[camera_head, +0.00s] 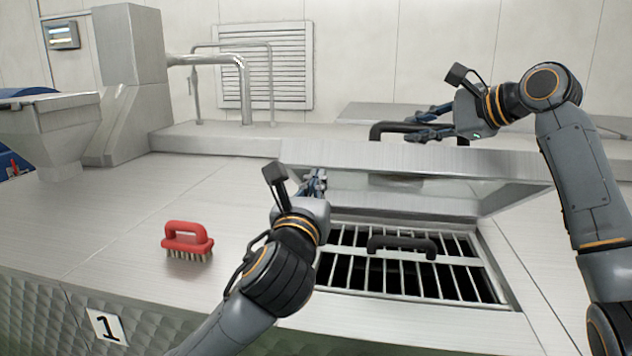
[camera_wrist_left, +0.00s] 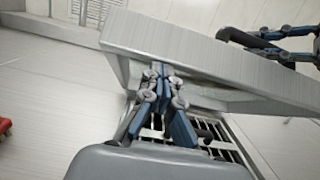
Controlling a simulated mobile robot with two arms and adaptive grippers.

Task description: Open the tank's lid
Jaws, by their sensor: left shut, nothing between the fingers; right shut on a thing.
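The tank's lid (camera_head: 360,155) is a grey metal plate, raised and tilted over the rear of the tank opening. Its black handle (camera_head: 384,128) shows behind its upper edge. My right gripper (camera_head: 412,126) is shut on this handle; the exact contact is partly hidden. My left gripper (camera_head: 315,178) is shut and empty, close to the left part of the lid. In the left wrist view the lid (camera_wrist_left: 190,52) lies just beyond the left fingertips (camera_wrist_left: 160,72); I cannot tell whether they touch it. A barred grate (camera_head: 345,272) covers the dark opening.
The grate has its own black handle (camera_head: 402,245). A red brush (camera_head: 187,240) stands on the metal top left of my left arm. A bent pipe (camera_head: 243,85) and a rail rise at the back left. The left worktop is otherwise mostly clear.

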